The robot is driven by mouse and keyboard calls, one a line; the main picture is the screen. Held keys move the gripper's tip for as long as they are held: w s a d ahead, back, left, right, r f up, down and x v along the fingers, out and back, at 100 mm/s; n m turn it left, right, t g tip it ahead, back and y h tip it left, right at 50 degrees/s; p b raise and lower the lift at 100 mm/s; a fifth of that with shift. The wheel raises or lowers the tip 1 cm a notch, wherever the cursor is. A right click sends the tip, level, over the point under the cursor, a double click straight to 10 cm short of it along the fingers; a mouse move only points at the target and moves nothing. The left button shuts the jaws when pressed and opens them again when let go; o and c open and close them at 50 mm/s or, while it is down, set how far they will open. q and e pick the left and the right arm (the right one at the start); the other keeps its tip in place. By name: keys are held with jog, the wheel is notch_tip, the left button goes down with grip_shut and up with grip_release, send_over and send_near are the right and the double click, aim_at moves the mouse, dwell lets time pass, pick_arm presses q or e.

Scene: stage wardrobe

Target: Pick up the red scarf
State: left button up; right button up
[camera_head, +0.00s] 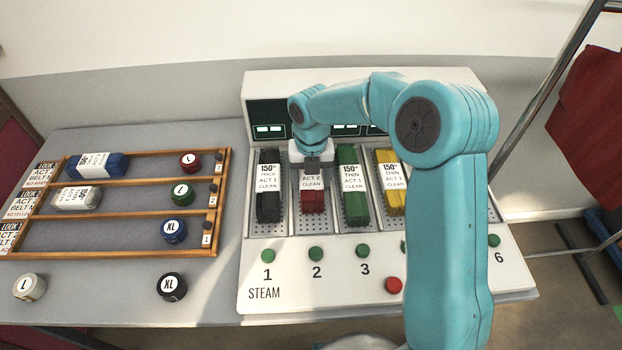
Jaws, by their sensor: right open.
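My left gripper is not in view.
A black scarf (268,207) and a green scarf (355,208) lie in the neighbouring slots, with a yellow one (394,196) further right. A wooden rack (120,249) with rolled items stands left. My right arm hides the machine's right slots.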

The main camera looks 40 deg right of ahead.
jog(key=shift+w+f, duration=0.15)
jog(key=shift+f, duration=0.3)
jog(key=shift+s+a+r, duration=0.1)
jog(key=shift+s+r, duration=0.05)
jog(key=shift+s, duration=0.05)
jog(key=shift+c, duration=1.2)
jog(key=c, duration=0.6)
jog(key=shift+o, duration=0.2)
